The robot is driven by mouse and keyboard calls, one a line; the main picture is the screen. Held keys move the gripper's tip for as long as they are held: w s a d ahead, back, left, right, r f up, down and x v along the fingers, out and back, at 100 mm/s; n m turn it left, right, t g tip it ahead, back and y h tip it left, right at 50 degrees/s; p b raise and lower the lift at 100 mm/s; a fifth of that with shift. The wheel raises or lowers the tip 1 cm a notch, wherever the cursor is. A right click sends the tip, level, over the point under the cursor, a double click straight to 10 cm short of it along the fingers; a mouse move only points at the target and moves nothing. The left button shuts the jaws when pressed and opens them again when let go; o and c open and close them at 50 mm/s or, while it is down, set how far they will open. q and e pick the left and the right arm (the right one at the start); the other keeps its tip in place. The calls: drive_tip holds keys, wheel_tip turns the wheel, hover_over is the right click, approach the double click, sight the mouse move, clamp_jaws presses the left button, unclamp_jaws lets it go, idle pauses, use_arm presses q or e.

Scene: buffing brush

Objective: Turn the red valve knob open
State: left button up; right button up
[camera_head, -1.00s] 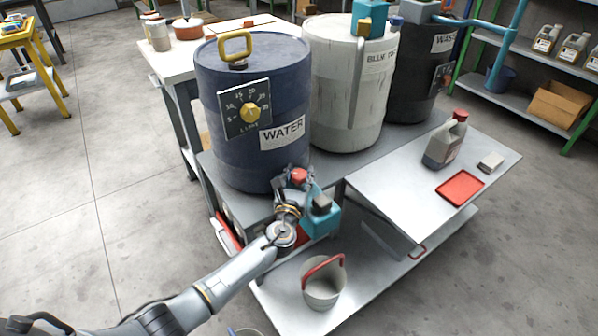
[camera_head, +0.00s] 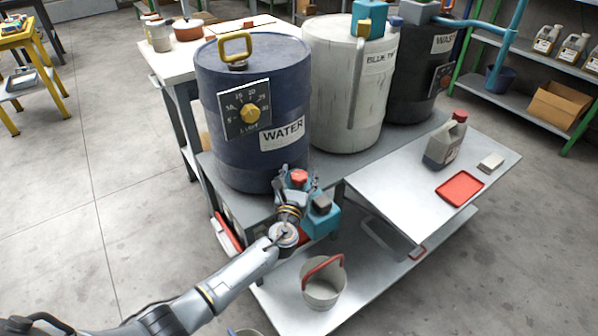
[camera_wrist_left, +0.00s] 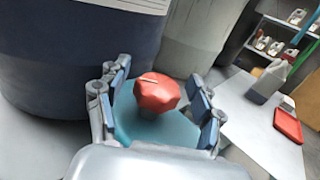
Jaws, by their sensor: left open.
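The red valve knob (camera_head: 299,176) sits on a teal valve body (camera_head: 318,219) at the lower front of the blue WATER drum (camera_head: 255,110). In the left wrist view the knob (camera_wrist_left: 157,92) is faceted, with a light mark on top. My left gripper (camera_head: 295,180) is open at the knob. In the wrist view its two fingers (camera_wrist_left: 158,98) stand on either side of the knob, with a visible gap on each side. The right gripper is not in view.
A white drum (camera_head: 340,85) and a black drum (camera_head: 405,75) stand beside the blue one. A bucket with a red handle (camera_head: 322,285) is on the lower shelf below the valve. A jug (camera_head: 445,143) and a red tray (camera_head: 460,188) are on the metal side table (camera_head: 390,200).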

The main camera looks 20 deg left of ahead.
sight(299, 175)
use_arm(q)
wheel_tip(299, 175, up, 10)
drive_tip(key=shift+f, duration=0.1)
idle(0.4)
